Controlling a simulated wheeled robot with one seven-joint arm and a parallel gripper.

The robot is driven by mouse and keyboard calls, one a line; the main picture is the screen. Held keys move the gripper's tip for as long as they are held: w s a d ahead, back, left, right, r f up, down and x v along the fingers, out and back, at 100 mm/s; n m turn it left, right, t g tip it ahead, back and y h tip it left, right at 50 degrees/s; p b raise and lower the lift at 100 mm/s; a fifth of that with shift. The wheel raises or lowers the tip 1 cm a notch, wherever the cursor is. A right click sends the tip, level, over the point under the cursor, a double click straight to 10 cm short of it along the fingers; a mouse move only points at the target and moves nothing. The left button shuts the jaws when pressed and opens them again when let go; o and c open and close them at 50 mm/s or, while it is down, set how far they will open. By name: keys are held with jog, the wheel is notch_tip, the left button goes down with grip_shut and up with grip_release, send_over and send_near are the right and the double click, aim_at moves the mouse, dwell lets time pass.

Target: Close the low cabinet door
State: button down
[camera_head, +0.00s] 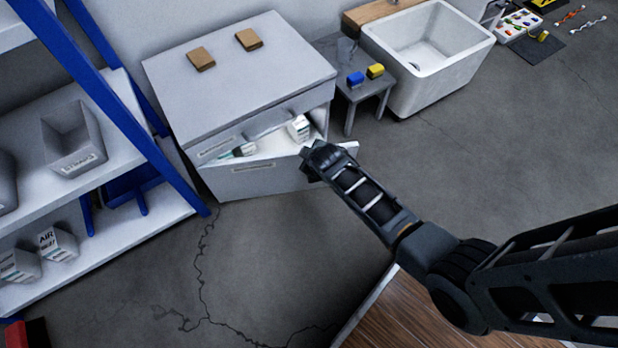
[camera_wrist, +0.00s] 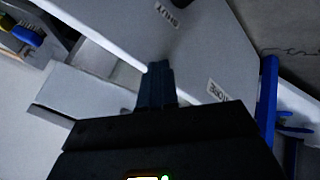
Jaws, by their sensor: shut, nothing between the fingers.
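The low white cabinet (camera_head: 240,62) stands at the back, left of the middle. Its lower front door (camera_head: 262,181) stands open, with a gap to the body that is widest at the right. White boxes (camera_head: 298,128) show inside. My gripper (camera_head: 309,158) is at the door's top edge, toward its right part. The fingers (camera_wrist: 157,82) are together and empty. In the wrist view they point at the pale cabinet panels, near a labelled front (camera_wrist: 205,62). I cannot tell whether they touch the door.
A blue-framed shelf (camera_head: 125,105) with grey bins stands close on the left. A small grey table (camera_head: 362,92) with blue and yellow items and a white sink (camera_head: 428,50) stand right of the cabinet. A wooden surface (camera_head: 395,315) is at the front. Floor before the cabinet is clear.

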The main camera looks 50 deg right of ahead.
jog(key=w+d+b, duration=0.3)
jog(key=w+d, duration=0.3)
jog(key=w, duration=0.2)
jog(key=shift+w, duration=0.2)
